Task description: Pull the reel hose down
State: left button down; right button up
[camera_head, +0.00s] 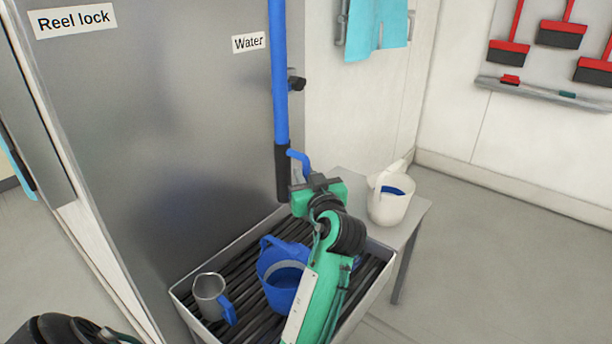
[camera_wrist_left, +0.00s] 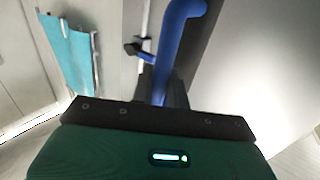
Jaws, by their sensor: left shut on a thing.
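The blue reel hose (camera_head: 280,80) hangs straight down along the steel panel, with a dark lower end (camera_head: 283,172). A bent blue handle (camera_head: 300,160) sticks out from that end; it also shows in the left wrist view (camera_wrist_left: 172,50). My left gripper (camera_head: 303,185) is shut on this handle, beside the dark end. The fingertips are mostly hidden in the head view. In the left wrist view, the handle runs down between the dark fingers. My right gripper is not in view.
Below is a grey slatted basin (camera_head: 180,292) with a blue jug (camera_head: 281,290) and a metal mug (camera_head: 209,292). A white jug (camera_head: 388,207) stands on a side table (camera_head: 418,212). A dark tap-like fitting (camera_head: 297,84) juts out near the Water label (camera_head: 249,42). Open floor lies to the right.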

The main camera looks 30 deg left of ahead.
pick_arm(q)
jog(key=shift+f, duration=0.2)
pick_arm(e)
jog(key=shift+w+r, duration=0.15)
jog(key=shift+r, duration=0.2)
pick_arm(q)
jog(key=c, duration=1.4)
grip_release()
jog(key=shift+c, duration=0.2)
